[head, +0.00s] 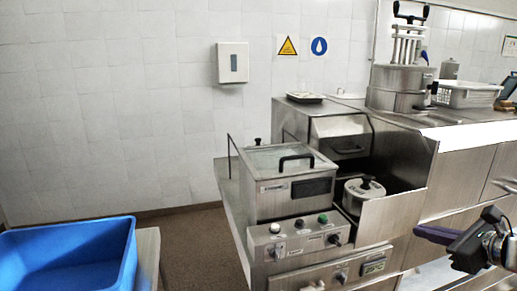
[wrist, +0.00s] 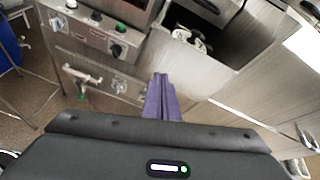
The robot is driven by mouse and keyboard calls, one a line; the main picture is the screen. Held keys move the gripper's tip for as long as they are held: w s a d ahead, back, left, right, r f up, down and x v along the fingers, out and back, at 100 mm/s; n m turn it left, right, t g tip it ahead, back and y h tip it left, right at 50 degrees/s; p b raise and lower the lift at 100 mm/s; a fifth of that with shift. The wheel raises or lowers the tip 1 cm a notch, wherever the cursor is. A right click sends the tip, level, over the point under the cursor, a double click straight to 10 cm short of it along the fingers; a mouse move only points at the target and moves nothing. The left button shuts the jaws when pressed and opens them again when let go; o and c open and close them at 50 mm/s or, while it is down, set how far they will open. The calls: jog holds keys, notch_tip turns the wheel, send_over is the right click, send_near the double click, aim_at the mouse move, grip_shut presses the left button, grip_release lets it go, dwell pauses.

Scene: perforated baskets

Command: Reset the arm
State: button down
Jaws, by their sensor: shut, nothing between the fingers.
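My gripper (head: 432,235) is at the lower right of the head view, in front of the steel counter's drawers, with its purple fingers pointing left. In the wrist view, the purple fingers (wrist: 160,82) are together and hold nothing. The fingers appear apart from the steel unit in front of them.
A white perforated basket (head: 466,95) is on the counter at right. A blue tub (head: 75,262) is at lower left. Brown floor (head: 190,240) lies clear between tub and cooker.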

jog(key=s+a+f+n+g+h, duration=0.1)
jog(key=s+a+f+n+g, duration=0.6)
jog(key=s+a+f+n, duration=0.6)
jog(key=s+a+r+n+h, duration=0.1)
jog(key=s+a+r+n, duration=0.1)
jog(key=a+n, duration=0.4)
jog(key=s+a+r+n+h, duration=0.1)
jog(key=s+a+r+n, duration=0.2)
jog(key=a+n, duration=0.3)
jog(key=n, duration=0.4)
jog(key=shift+s+a+r+h, duration=0.25)
jog(key=shift+s+h, duration=0.05)
